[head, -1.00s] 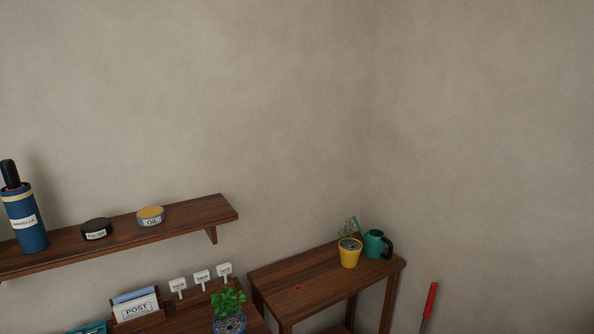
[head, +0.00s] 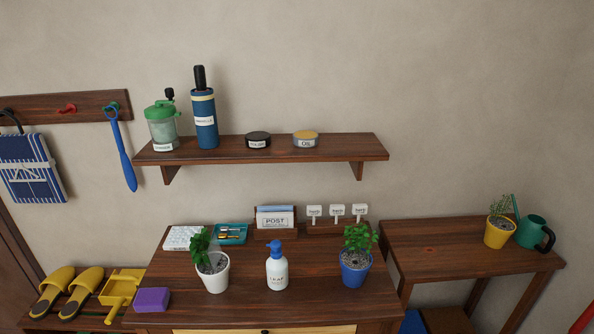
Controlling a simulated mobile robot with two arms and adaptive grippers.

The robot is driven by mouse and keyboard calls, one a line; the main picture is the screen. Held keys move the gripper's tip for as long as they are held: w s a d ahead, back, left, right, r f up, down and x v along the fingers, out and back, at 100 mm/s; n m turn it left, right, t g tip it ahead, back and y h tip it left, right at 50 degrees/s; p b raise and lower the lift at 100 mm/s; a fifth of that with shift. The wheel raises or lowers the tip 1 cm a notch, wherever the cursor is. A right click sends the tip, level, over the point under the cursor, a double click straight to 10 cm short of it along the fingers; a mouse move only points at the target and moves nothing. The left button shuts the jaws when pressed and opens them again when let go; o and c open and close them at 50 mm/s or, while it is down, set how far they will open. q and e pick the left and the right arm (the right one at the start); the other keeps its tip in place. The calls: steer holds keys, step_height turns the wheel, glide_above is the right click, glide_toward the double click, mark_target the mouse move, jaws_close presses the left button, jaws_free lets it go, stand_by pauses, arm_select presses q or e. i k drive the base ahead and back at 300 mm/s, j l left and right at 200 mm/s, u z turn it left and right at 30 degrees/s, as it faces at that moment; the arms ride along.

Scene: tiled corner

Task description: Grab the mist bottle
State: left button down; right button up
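Two bottles could be the mist bottle. A clear and green bottle (head: 163,128) with a dark knob and a small label stands at the left end of the wall shelf. A white bottle (head: 277,268) with a blue pump head and a label reading LEAF stands upright on the wooden cabinet between two potted plants. The small label on the green one is too blurred to read, so I cannot tell for sure which is meant. Neither of my grippers is in view.
The wall shelf (head: 370,147) also holds a blue cylinder (head: 204,120) and two tins. A white pot (head: 213,272) and a blue pot (head: 355,268) flank the white bottle. A side table (head: 420,245) holds a yellow pot (head: 498,232) and a green watering can (head: 533,232).

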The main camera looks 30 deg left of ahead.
mark_target(277, 265)
steer(key=u, duration=0.95)
